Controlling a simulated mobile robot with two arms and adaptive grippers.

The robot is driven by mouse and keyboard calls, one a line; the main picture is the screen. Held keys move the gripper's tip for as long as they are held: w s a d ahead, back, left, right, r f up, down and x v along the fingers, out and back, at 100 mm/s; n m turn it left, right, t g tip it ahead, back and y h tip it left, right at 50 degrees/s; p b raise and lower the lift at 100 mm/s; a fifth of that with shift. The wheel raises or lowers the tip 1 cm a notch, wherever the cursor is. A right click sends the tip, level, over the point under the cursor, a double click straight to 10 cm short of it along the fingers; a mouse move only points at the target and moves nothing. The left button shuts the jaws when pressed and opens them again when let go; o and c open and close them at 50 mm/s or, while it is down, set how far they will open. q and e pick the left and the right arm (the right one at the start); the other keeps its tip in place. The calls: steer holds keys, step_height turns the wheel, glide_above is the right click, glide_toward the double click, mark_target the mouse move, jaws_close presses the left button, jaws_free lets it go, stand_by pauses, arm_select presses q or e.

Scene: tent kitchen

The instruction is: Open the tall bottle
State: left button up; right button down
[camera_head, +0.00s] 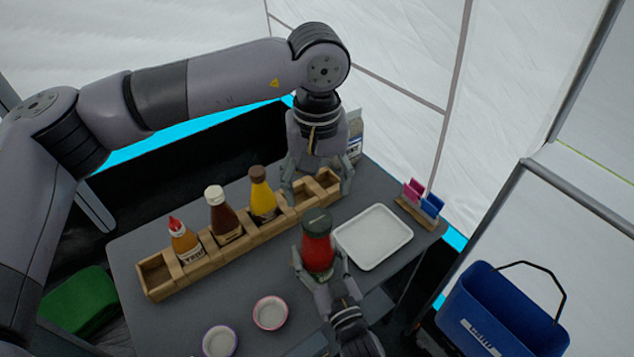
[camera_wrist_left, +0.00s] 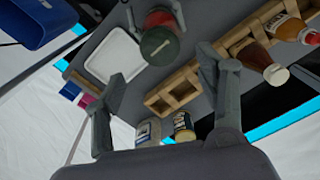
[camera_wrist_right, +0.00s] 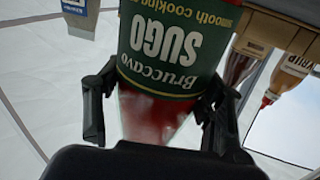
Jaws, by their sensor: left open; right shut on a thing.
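A red sauce bottle with a dark green cap (camera_head: 316,222) stands in front of the rack in the head view. My right gripper (camera_head: 320,262) is shut on it from the near side. In the right wrist view its green label reads "Bruccavo SUGO" (camera_wrist_right: 172,50), upside down, between my fingers. My left gripper (camera_head: 318,187) is open and empty above the right end of the wooden rack, behind the bottle. In the left wrist view the cap (camera_wrist_left: 160,46) lies beyond and between the open fingers, apart from them. Whether the bottle touches the table is unclear.
The wooden rack (camera_head: 157,276) holds orange, brown and yellow sauce bottles. A white tray (camera_head: 374,236) lies right of the red bottle. Two small bowls (camera_head: 270,313) stand in front. A holder with pink and blue clips (camera_head: 416,212) is at the right edge; a blue bucket (camera_head: 500,310) is beyond it.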

mark_target(317, 219)
arm_select(q)
steer(key=m, duration=1.2)
steer(key=shift+f, duration=4.05)
